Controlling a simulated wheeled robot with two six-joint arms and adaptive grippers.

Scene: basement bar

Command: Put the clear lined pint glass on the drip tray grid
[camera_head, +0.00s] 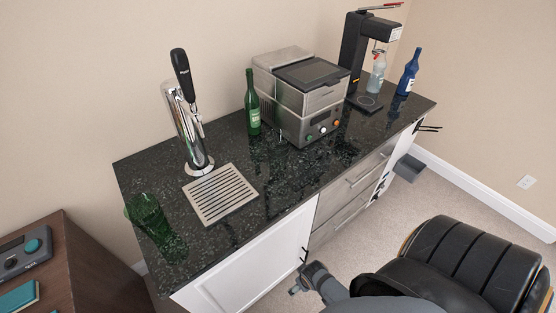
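A green-tinted see-through glass (147,215) stands at the left end of the dark counter, to the left of the drip tray. It is the only pint-like glass I see; lines on it are hard to make out. The drip tray grid (220,193) is a slatted metal rectangle lying bare in front of the chrome beer tap. My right gripper (298,288) shows small at the bottom, in front of the white cabinet and well away from the glass. Its fingers are too unclear to tell open from shut. My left gripper is not in view.
The chrome tap (188,130) with a black handle rises behind the tray. A green bottle (253,103), a steel machine (300,95), a black dispenser (354,50) and a blue bottle (408,72) stand farther right. A black padded seat (450,265) fills the lower right.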

